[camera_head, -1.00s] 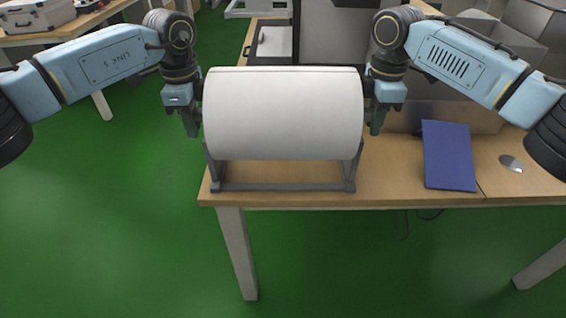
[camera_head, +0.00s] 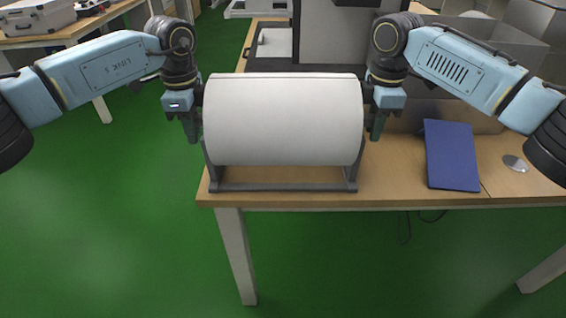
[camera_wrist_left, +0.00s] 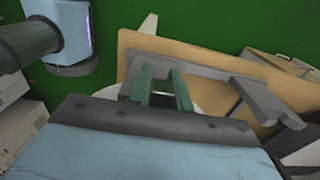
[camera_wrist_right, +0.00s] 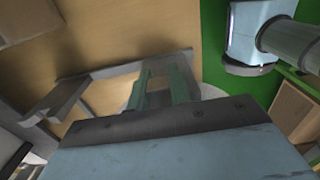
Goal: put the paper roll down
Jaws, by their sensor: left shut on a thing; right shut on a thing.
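The large white paper roll (camera_head: 283,120) lies level, lengthwise across the head view, over a dark grey stand (camera_head: 283,187) on the table's front left. My left gripper (camera_head: 193,130) is at the roll's left end and my right gripper (camera_head: 376,126) at its right end, both pointing down and shut on the roll's ends. The wrist views show the green fingers of the left (camera_wrist_left: 160,90) and right (camera_wrist_right: 162,90) grippers beside the stand. The roll hides the stand's upper parts, so I cannot tell whether it touches the cradles.
The wooden table (camera_head: 400,170) holds a blue folder (camera_head: 451,155) and a small silver disc (camera_head: 514,163) to the right of the roll. A grey machine (camera_head: 345,40) stands behind the roll. Another table with a silver case (camera_head: 38,16) is at the far left.

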